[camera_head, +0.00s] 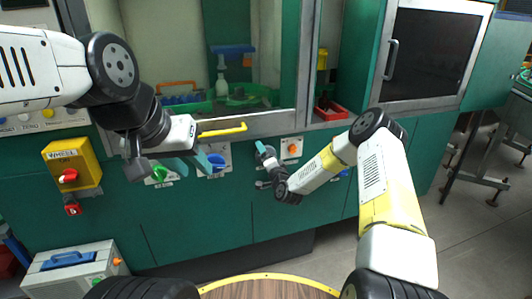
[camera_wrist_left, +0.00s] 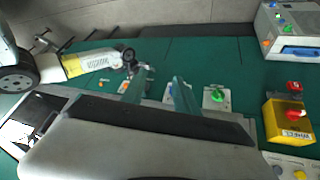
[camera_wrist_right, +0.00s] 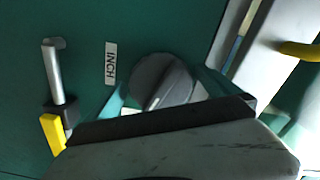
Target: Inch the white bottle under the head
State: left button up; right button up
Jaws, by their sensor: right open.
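A small whitish bottle (camera_head: 221,87) stands inside the machine behind the front opening, below the left part of a blue bar (camera_head: 233,49); I cannot tell whether this bar is the head. A dark grey round knob (camera_wrist_right: 165,80) sits on the green panel beside an INCH label (camera_wrist_right: 110,63). My right gripper (camera_head: 265,154) is at the panel, open, with its teal fingers on either side of the knob in the right wrist view; contact cannot be made out. My left gripper (camera_head: 188,164) is open and empty in front of the panel, also seen in the left wrist view (camera_wrist_left: 160,92).
A yellow WHEEL box (camera_head: 72,166) with a red knob is at left. A green knob (camera_head: 160,173), a blue knob (camera_head: 216,162) and an orange button (camera_head: 292,149) line the panel. A yellow handle (camera_head: 222,130) juts out near my left gripper. A grey box (camera_head: 75,270) stands lower left.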

jog(key=v, duration=0.7)
jog(key=shift+s, duration=0.3)
pick_arm(q)
jog(key=shift+o, duration=0.2)
